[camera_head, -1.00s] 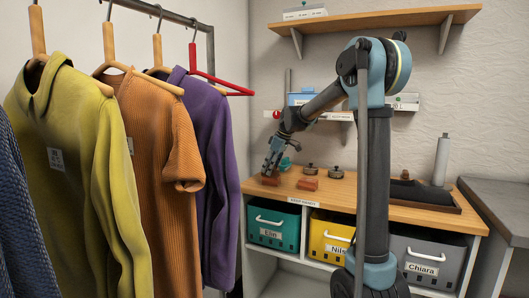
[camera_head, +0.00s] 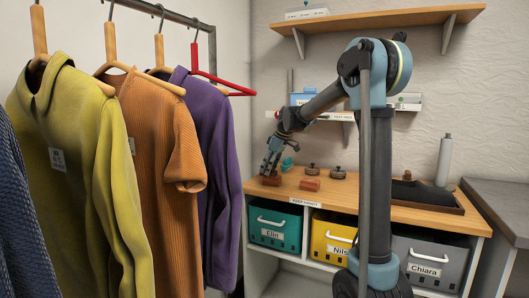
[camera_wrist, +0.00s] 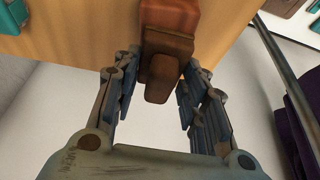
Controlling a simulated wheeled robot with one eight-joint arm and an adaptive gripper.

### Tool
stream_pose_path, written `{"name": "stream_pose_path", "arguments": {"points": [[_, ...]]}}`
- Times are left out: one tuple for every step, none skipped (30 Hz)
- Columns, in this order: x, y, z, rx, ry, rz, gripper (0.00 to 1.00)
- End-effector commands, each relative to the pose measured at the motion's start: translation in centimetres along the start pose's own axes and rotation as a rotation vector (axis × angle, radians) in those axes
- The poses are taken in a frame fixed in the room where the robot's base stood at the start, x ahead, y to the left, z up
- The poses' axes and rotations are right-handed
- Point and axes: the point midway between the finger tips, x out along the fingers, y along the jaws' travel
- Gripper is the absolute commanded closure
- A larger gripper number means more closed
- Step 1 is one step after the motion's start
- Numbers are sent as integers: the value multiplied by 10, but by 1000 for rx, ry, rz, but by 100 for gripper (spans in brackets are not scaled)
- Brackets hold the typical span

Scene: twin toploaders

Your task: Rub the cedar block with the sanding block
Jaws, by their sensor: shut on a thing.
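My gripper (camera_head: 268,170) is low over the left end of the wooden counter. In the wrist view its fingers (camera_wrist: 160,88) close around a brown block with a narrow grip, apparently the sanding block (camera_wrist: 158,78). A redder piece (camera_wrist: 170,14) shows directly beyond it; I cannot tell whether this is a separate block. In the head view a reddish block (camera_head: 271,181) shows at the fingertips. Another reddish block, likely the cedar block (camera_head: 310,185), lies flat on the counter to the right, apart from my gripper.
A dark tray (camera_head: 425,194) and grey bottle (camera_head: 443,160) are at right. Clothes hang at left, the purple shirt (camera_head: 215,170) nearest the counter.

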Motion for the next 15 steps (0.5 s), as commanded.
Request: {"name": "stream_pose_path", "arguments": {"points": [[1, 0, -2, 2, 0, 1, 83], [2, 0, -3, 4, 0, 1, 83], [2, 1, -5, 7, 0, 2, 83], [3, 1, -6, 8, 0, 3, 83], [4, 1, -7, 10, 0, 3, 83], [4, 1, -9, 11, 0, 4, 83], [1, 2, -9, 12, 0, 5, 83], [-1, 2, -9, 13, 0, 5, 83], [-11, 2, -13, 13, 0, 5, 83], [-18, 2, -15, 14, 0, 5, 83], [-18, 2, -16, 14, 0, 5, 83], [-21, 3, -16, 15, 0, 6, 83], [-24, 3, -17, 15, 0, 6, 83], [-26, 3, -18, 15, 0, 6, 83], [-30, 3, -20, 15, 0, 6, 83]]}}
